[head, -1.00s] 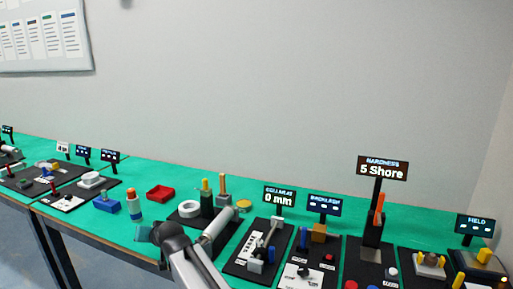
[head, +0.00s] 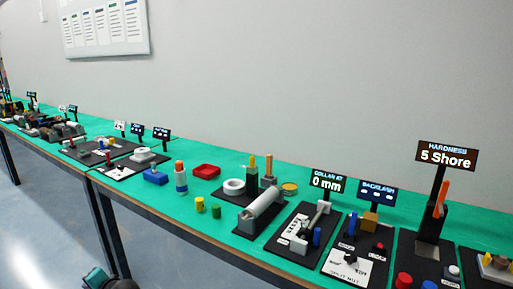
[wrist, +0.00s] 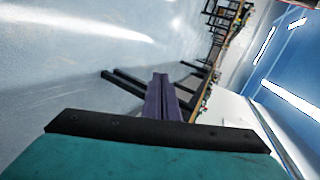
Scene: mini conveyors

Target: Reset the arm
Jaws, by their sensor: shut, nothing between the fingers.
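My gripper (wrist: 161,82) shows in the wrist view as two purple fingers pressed together, shut and empty. It points out over the blue-grey floor, and the bench with its legs lies beyond it, tilted in the picture. In the head view the gripper itself is not seen. Only a rounded dark and teal part of my arm (head: 97,280) shows at the bottom left edge, in front of the bench and below its top. The arm touches nothing that I can see.
A long green-topped bench (head: 135,198) runs along the wall. It carries a red tray (head: 207,171), a grey cylinder on a black base (head: 262,205), a "5 Shore" sign (head: 446,155) and several small stations. The floor (head: 50,235) in front is clear.

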